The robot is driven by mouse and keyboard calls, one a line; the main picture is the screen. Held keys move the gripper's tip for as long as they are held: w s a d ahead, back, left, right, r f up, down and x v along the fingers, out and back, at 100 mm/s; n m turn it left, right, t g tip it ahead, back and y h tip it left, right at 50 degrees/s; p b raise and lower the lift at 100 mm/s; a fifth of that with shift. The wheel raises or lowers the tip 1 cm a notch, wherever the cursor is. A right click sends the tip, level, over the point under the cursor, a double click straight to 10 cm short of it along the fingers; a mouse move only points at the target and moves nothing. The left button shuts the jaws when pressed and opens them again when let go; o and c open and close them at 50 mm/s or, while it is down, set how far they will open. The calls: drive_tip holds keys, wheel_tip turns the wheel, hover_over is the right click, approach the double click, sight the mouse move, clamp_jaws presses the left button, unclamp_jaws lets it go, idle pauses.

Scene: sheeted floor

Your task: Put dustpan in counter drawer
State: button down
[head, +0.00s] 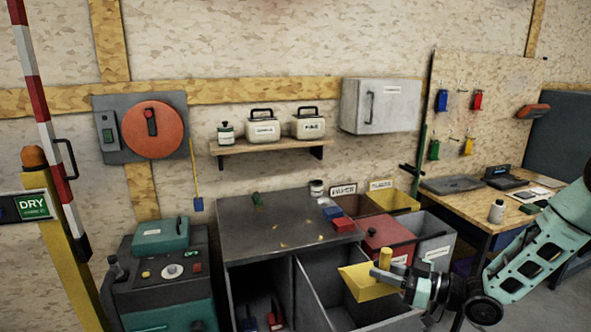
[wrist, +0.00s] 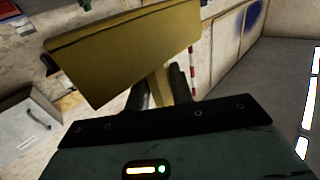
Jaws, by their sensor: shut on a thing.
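The yellow dustpan (head: 365,284) is in my gripper (head: 384,275), which is shut on its handle. The handle's yellow end sticks up above the fingers. In the wrist view the pan (wrist: 125,52) fills the upper middle, with the gripper fingers (wrist: 158,92) on either side of the handle. The grey counter drawer (head: 322,264) stands open below the dark counter top. In the head view the dustpan overlaps the drawer's right side; I cannot tell how far above it the pan is.
The dark counter top (head: 280,222) bears a green brush-like thing, crumbs and a red block (head: 343,225). A compartment with bottles (head: 272,314) is left of the drawer. Red (head: 388,236) and grey (head: 436,240) bins stand close to the right. A workbench (head: 470,205) is further right.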

drive_tip(key=s+d+f+m+t+h+b, duration=0.2)
drive_tip(key=s+d+f+m+t+h, duration=0.2)
drive_tip(key=s+d+f+m+h, duration=0.2)
drive_tip(key=s+d+f+m+t+h+b, duration=0.2)
drive_tip(key=s+d+f+m+t+h, duration=0.3)
drive_tip(key=f+h, duration=0.4)
wheel_tip(320, 180, down, 2)
drive_tip(key=shift+s+d+f+m+h, duration=0.1)
drive_tip(key=shift+s+d+m+h, duration=0.4)
drive_tip(key=shift+s, duration=0.3)
drive_tip(key=shift+d+f, duration=0.1)
drive_tip(key=shift+a, duration=0.2)
drive_tip(key=shift+d, duration=0.2)
drive_tip(key=shift+a+r, duration=0.15)
drive_tip(key=shift+r, duration=0.05)
